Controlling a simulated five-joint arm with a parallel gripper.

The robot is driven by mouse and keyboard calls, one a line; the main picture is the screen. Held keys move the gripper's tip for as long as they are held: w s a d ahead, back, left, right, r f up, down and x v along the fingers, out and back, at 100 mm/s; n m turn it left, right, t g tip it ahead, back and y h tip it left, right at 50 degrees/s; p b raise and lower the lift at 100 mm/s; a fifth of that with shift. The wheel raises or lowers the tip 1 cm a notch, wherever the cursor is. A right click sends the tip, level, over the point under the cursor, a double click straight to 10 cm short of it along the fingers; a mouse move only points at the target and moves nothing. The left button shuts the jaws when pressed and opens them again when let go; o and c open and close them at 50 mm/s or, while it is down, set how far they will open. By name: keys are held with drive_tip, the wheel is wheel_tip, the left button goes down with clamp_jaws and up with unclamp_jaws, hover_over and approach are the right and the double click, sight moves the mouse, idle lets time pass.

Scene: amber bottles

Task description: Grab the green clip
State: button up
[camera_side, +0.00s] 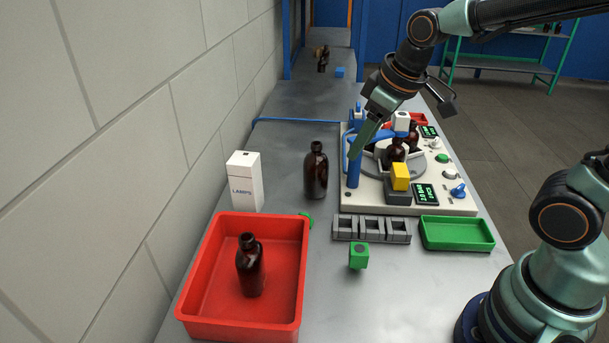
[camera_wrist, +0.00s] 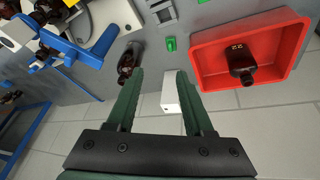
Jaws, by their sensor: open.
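A small green piece (camera_side: 305,220), which looks like the green clip, lies on the bench by the far right corner of the red tray, partly hidden by its rim. In the wrist view the green clip (camera_wrist: 171,44) lies between a brown bottle and the red tray, ahead of my fingertips. My gripper (camera_side: 354,153) is above the bench near the white machine, well apart from the clip. In the wrist view my gripper (camera_wrist: 161,72) has its two green fingers spread with nothing held between them.
A brown bottle (camera_side: 316,172) and a white box (camera_side: 245,185) stand near the clip. The red tray (camera_side: 192,297) holds another bottle (camera_side: 250,268). A grey rack (camera_side: 372,229), green cube (camera_side: 358,257) and green tray (camera_side: 457,233) lie right. The white machine (camera_side: 430,207) stands behind them.

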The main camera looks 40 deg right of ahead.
drive_tip(key=w+a+f+n+g, duration=0.2)
drive_tip(key=w+a+f+n, duration=0.25)
drive_tip(key=w+f, duration=0.45)
hover_over(305, 214)
drive_tip(key=s, duration=0.1)
drive_tip(key=shift+n, duration=0.25)
drive_tip(key=x, duration=0.2)
drive_tip(key=s+x, duration=0.1)
drive_tip(key=x, duration=0.4)
drive_tip(key=shift+s+d+f, duration=0.1)
drive_tip(key=shift+s+f, duration=0.2)
drive_tip(key=shift+x, duration=2.65)
drive_tip(key=shift+s, duration=0.15)
clamp_jaws()
